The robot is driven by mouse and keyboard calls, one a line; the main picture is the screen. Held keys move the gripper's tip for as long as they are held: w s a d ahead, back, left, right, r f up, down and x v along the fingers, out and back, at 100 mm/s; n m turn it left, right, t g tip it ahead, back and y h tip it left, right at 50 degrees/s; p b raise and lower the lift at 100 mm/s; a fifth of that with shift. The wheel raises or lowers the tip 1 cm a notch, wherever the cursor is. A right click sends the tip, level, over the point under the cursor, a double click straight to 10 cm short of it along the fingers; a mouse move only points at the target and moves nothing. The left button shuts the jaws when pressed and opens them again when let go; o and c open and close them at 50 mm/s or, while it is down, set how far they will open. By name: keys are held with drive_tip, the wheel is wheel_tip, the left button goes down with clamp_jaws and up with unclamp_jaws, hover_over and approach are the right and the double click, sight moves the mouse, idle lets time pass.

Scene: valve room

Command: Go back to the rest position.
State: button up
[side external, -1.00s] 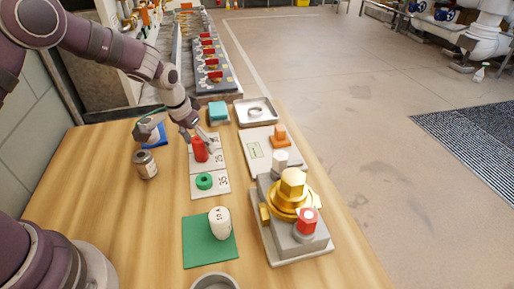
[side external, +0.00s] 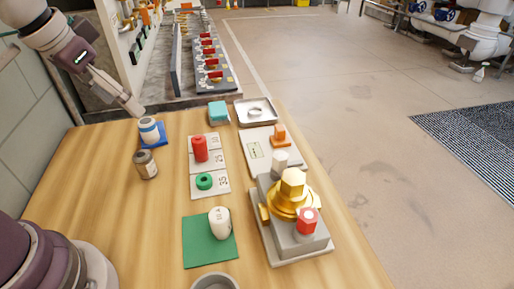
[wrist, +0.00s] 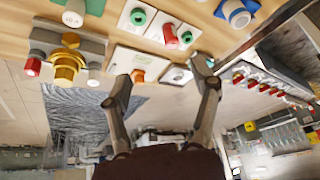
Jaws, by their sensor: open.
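My gripper (side external: 134,106) is raised at the far left edge of the wooden table (side external: 105,200) in the side external view, clear of the objects. In the wrist view its two fingers (wrist: 164,82) are spread apart with nothing between them. A red cylinder (side external: 200,149) stands upright on a white numbered card strip, and it also shows in the wrist view (wrist: 170,36). A green ring (side external: 204,181) lies on the same strip. A white and blue jar (side external: 148,130) stands on a blue mat, close to my gripper in the picture.
A brown jar (side external: 145,165) stands at the left. A white cylinder (side external: 219,223) stands on a green mat (side external: 197,252). A brass valve fixture (side external: 292,195) is at the right. A metal tray (side external: 243,120) and a teal block (side external: 218,112) are at the back.

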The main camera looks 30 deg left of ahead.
drive_tip(key=shift+t, duration=0.4)
drive_tip(key=s, duration=0.5)
drive_tip(key=shift+d+f, duration=0.3)
drive_tip(key=shift+d, duration=0.05)
